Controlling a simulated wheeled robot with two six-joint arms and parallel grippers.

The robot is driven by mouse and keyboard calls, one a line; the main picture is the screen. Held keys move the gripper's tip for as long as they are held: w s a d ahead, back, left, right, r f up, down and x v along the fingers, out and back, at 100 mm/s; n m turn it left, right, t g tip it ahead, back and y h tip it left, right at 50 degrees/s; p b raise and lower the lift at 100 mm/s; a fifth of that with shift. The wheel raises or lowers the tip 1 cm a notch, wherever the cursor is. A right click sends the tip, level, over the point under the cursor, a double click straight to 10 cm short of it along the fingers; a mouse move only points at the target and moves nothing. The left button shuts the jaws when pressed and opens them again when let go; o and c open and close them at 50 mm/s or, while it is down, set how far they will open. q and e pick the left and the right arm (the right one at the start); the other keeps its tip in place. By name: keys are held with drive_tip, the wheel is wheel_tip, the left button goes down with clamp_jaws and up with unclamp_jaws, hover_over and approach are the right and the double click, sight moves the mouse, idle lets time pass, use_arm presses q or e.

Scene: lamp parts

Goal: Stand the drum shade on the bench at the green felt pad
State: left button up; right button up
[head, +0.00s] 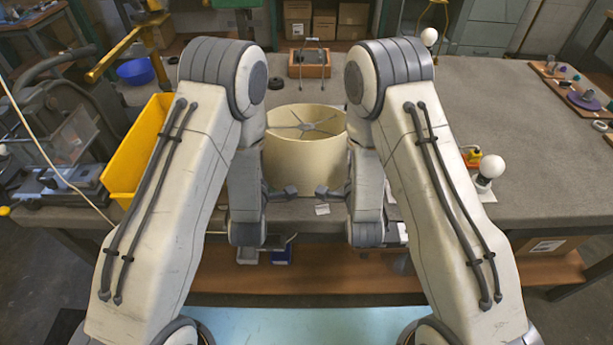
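The cream drum shade (306,165) is upright between my two arms near the bench's front edge, its open top with a metal spider facing up. My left gripper (285,192) is at its lower left front, and my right gripper (330,192) is at its lower right front. Whether either finger pair is open, or touches the shade, I cannot tell. My arms cover the shade's sides. No green felt pad shows; part of the bench (460,115) is hidden behind my arms and the shade.
A yellow bin (137,150) stands at the bench's left. A wooden tray (310,70) with a handle lies behind the shade. A bulb in a holder (490,170) stands at the right, and a board of parts (575,88) lies farther right. The bench's right middle is clear.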

use_arm(q)
drive_tip(key=shift+d+f+h+b, duration=0.45)
drive_tip(key=shift+f+b, duration=0.15)
drive_tip(key=shift+f, duration=0.15)
drive_tip(key=shift+s+a+f, duration=0.1)
drive_tip(key=shift+a+f, duration=0.15)
drive_tip(key=shift+f, duration=0.35)
drive_tip(key=shift+a+f, duration=0.2)
drive_tip(key=shift+f, duration=0.35)
use_arm(e)
drive_tip(key=shift+s+f+y, duration=0.15)
drive_tip(key=shift+f+y, duration=0.25)
drive_tip(key=shift+f, duration=1.5)
use_arm(q)
drive_tip(key=o, duration=0.4)
drive_tip(key=shift+f, duration=0.15)
use_arm(e)
drive_tip(key=shift+f, duration=0.15)
use_arm(q)
drive_tip(key=shift+a, duration=0.15)
use_arm(e)
drive_tip(key=shift+d, duration=0.15)
use_arm(q)
drive_tip(key=shift+y, duration=0.25)
use_arm(e)
drive_tip(key=o, duration=0.4)
